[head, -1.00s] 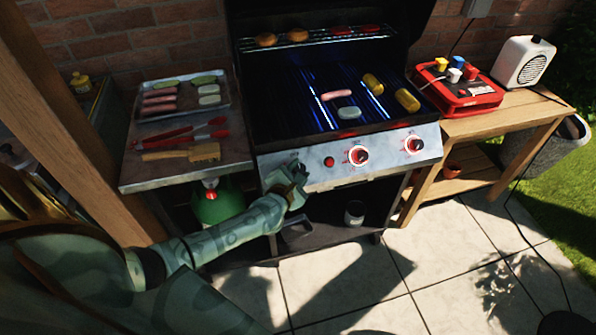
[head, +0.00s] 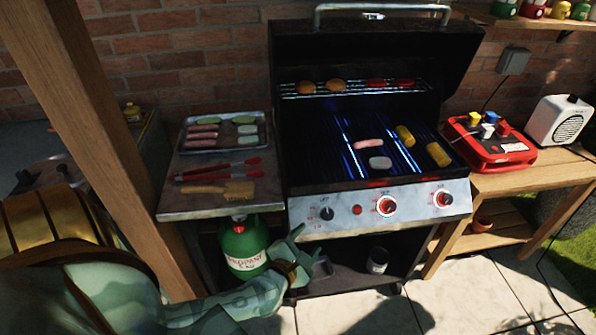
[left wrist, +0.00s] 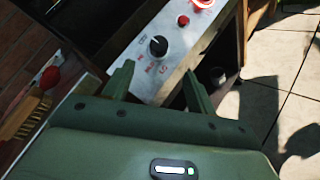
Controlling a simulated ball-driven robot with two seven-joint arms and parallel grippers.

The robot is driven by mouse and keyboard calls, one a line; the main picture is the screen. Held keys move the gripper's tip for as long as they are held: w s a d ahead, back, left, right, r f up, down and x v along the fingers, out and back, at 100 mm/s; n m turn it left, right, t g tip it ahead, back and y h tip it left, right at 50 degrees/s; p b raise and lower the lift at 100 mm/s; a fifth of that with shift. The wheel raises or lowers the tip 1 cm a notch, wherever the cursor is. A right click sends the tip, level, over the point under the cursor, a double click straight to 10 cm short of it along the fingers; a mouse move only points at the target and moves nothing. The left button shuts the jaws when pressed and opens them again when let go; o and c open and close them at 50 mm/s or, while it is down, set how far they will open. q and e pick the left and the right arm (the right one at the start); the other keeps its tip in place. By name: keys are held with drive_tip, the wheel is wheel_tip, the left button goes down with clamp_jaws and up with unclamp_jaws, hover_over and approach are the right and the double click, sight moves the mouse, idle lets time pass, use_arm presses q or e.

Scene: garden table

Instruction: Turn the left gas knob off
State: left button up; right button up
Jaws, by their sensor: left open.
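The left gas knob (head: 326,213) is black and sits at the left end of the grill's steel front panel (head: 355,212). It has no lit red ring, unlike the middle knob (head: 386,206) and right knob (head: 442,199). In the left wrist view the left knob (left wrist: 157,46) shows fully, beyond the fingertips. My left gripper (head: 303,243) is open and empty, below and slightly left of the left knob, apart from it. Its fingers also show in the left wrist view (left wrist: 158,72). My right gripper is not in view.
A green propane bottle (head: 243,247) stands under the left side shelf, beside my left gripper. The shelf holds a food tray (head: 180,134), red tongs (head: 215,170) and a brush (head: 238,191). A small red button (head: 357,210) lies right of the left knob.

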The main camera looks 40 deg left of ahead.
use_arm(q)
drive_tip(key=shift+v, duration=2.05)
